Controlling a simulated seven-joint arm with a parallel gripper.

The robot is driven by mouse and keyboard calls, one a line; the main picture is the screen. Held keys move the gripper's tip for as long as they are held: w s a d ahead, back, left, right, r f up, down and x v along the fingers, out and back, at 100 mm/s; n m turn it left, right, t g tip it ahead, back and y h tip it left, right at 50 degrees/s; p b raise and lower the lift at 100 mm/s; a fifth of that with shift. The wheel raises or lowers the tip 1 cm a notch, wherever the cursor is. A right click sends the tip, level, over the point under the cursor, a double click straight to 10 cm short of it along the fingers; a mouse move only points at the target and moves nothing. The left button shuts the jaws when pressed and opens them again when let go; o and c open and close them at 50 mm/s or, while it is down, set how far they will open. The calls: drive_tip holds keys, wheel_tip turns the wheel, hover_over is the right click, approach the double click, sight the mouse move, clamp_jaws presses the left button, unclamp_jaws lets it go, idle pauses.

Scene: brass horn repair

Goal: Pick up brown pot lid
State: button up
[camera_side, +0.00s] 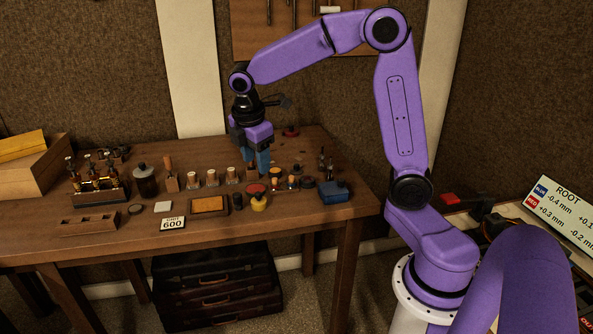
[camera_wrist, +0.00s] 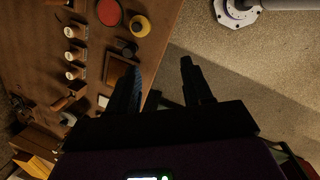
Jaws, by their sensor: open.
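I cannot tell for sure which piece is the brown pot lid. A dark brown jar (camera_side: 146,183) with a greyish top stands upright left of centre on the bench. A small dark round disc (camera_side: 135,209) lies in front of it. A red-topped round piece (camera_side: 256,188) is beside a yellow pot (camera_side: 259,204) right of centre; the red top (camera_wrist: 109,12) and yellow pot (camera_wrist: 140,25) also show in the wrist view. My gripper (camera_side: 257,170) is above the bench, behind these two. Its fingers (camera_wrist: 158,67) are apart, with nothing between them.
A framed orange-brown pad (camera_side: 208,204), a "600" card (camera_side: 173,224) and a blue box (camera_side: 333,192) are nearby.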

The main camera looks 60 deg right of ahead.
drive_tip(key=w+d+h, duration=0.1)
drive_tip(key=w+d, duration=0.5)
drive_tip(key=d, duration=0.5)
drive_tip(key=n+g+h, duration=0.1)
drive_tip(key=g, duration=0.1)
approach(296, 164)
drive_tip(key=x, duration=0.8)
drive_tip(key=shift+s+f, duration=0.15)
drive_tip(key=shift+f, duration=0.1)
clamp_jaws()
